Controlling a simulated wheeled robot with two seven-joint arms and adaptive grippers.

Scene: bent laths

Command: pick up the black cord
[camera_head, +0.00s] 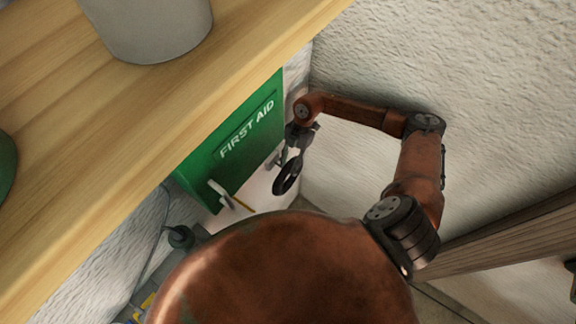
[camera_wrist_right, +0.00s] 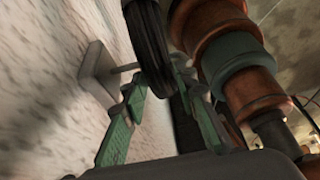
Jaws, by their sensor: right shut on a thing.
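The black cord (camera_head: 288,176) is a coiled loop beside the wall, just right of the green first aid box. My right gripper (camera_head: 295,150) is at the top of the loop. In the right wrist view the cord (camera_wrist_right: 148,45) stands between the green fingers of the right gripper (camera_wrist_right: 160,88), which is shut on it. A pale wall plate with a thin peg (camera_wrist_right: 98,76) points at the coil there; the peg's end is hidden behind the cord. I cannot tell whether the coil still rests on the peg. My left gripper is not in view.
The green first aid box (camera_head: 238,140) is close left of the right gripper. A wooden shelf (camera_head: 120,130) with a grey pot (camera_head: 150,28) fills the upper left. A rough white wall (camera_head: 490,60) is behind my right arm. Wooden boards (camera_head: 515,235) stand at the right.

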